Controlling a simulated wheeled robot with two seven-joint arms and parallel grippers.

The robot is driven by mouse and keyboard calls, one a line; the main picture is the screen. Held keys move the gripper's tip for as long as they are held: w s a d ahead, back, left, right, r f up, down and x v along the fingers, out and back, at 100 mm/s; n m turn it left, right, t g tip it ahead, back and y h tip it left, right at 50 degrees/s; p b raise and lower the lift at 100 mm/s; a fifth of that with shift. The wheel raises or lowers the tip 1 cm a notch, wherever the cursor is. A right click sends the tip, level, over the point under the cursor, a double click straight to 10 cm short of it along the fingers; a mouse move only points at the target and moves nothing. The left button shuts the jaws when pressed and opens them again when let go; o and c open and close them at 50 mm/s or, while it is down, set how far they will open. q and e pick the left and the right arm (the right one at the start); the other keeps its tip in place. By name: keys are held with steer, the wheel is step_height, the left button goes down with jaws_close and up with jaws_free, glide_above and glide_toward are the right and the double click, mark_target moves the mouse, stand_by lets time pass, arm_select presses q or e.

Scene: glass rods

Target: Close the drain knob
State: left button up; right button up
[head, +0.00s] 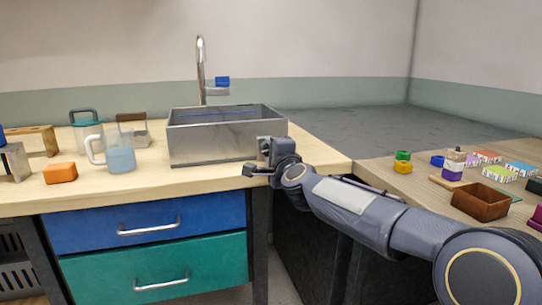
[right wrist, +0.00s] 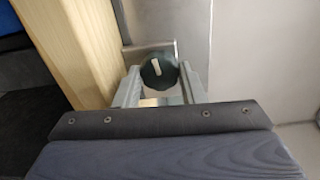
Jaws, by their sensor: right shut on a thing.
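The drain knob (right wrist: 158,72) is a round dark knob with a white mark on its face. In the right wrist view it sits between the fingers of my right gripper (right wrist: 160,85), which is shut on it. The white mark stands nearly upright, tilted slightly. In the head view my right gripper (head: 264,158) is at the front right corner of the metal sink (head: 205,140), and the knob is hidden behind it. My left gripper does not show.
A faucet (head: 201,70) with a blue handle (head: 222,81) stands behind the sink. A pitcher (head: 119,155) and an orange block (head: 60,173) are on the wooden counter to the left. A brown box (head: 481,202) and several small blocks lie on the right table.

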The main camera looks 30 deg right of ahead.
steer(key=shift+m, duration=0.9)
steer(key=o, duration=1)
steer(key=shift+f, duration=0.1)
